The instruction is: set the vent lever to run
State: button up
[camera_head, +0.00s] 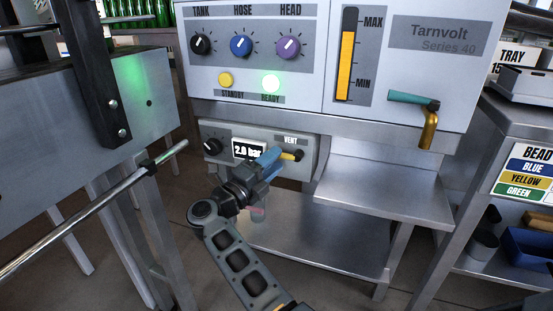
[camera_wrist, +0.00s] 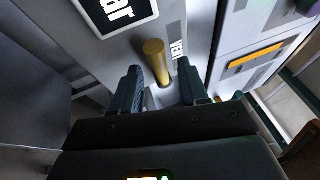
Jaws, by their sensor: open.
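The vent lever (camera_head: 288,156) is a short yellow handle on a dark pivot, under the VENT label on the lower grey panel (camera_head: 226,131). In the head view it points left from its pivot, towards my gripper (camera_head: 271,163). My gripper is open, with its blue fingers close at the lever's left end. In the wrist view the lever (camera_wrist: 155,62) shows between the two spread fingers of my gripper (camera_wrist: 160,78). I cannot tell whether either finger touches it. The lever's position marks are too small or hidden to read.
A gauge (camera_head: 248,151) reading 2.0 bar and a black knob (camera_head: 212,146) sit left of the lever. A steel shelf (camera_head: 385,190) juts out at the right. The TANK, HOSE and HEAD dials are above. A metal rail (camera_head: 95,212) crosses the left side.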

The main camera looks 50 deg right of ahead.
jog(key=v, duration=0.6)
jog(key=shift+p, duration=0.3)
jog(key=shift+s, duration=0.15)
jog(key=s+a+f+m+t+y, duration=0.1)
jog(key=s+a+m+t+y, duration=0.5)
jog(key=s+m, duration=0.65)
jog(key=s+a+m+t+y, duration=0.4)
jog(key=s+a+m+y, duration=0.5)
jog(key=s, duration=0.6)
jog(key=s+a+f+m+t+y, duration=0.1)
jog(key=s+a+m+t+y, duration=0.4)
jog(key=s+m, duration=0.8)
notch_tip(320, 180, up, 25)
jog(key=p, duration=2.4)
jog(key=shift+d+t+y, duration=0.3)
jog(key=shift+d, duration=0.05)
